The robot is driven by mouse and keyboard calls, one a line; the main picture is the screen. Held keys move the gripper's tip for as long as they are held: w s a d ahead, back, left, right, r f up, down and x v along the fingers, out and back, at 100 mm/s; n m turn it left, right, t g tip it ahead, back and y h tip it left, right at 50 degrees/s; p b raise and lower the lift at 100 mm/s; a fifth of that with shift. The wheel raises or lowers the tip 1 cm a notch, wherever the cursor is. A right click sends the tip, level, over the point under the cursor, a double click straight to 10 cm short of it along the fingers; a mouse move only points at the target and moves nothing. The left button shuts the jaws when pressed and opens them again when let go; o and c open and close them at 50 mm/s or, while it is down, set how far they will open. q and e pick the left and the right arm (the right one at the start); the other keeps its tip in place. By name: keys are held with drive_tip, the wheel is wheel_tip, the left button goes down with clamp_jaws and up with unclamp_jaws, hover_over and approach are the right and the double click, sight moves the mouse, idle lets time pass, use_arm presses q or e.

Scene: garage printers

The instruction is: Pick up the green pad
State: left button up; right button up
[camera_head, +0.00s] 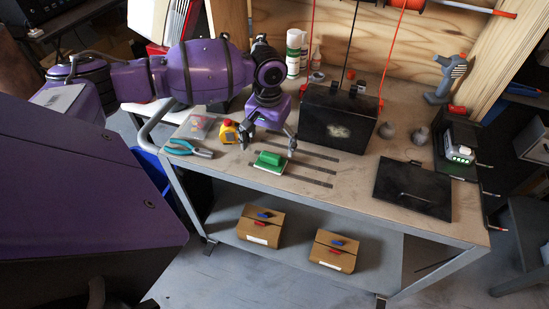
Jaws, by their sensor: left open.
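The green pad (269,159) lies on the workbench top near its front edge. It has a raised green grip on a wider base with a pale rim. My left gripper (267,147) is just above and behind the pad, pointing down. Its fingers are spread apart, one to the left of the pad and one to the right, with nothing between them that I can see clearly. I cannot tell whether a finger touches the pad. My right gripper is not in view.
A yellow device (229,133) and teal-handled pliers (188,149) lie left of the pad. A black box (337,118) stands behind right. A black plate (413,189) lies farther right. Slots cut the bench (345,190) beside the pad. Two cardboard boxes (260,225) (333,252) sit on the lower shelf.

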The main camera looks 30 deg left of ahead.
sight(271, 155)
use_arm(q)
drive_tip(key=shift+w+f, duration=0.15)
drive_tip(key=shift+f, duration=0.8)
wheel_tip(271, 155, down, 4)
drive_tip(key=shift+w+d+r, duration=0.1)
drive_tip(key=shift+d+r, duration=0.05)
drive_tip(key=shift+r, duration=0.05)
drive_tip(key=shift+f, duration=0.35)
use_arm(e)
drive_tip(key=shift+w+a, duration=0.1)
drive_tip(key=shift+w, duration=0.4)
use_arm(q)
drive_tip(key=c, duration=1.2)
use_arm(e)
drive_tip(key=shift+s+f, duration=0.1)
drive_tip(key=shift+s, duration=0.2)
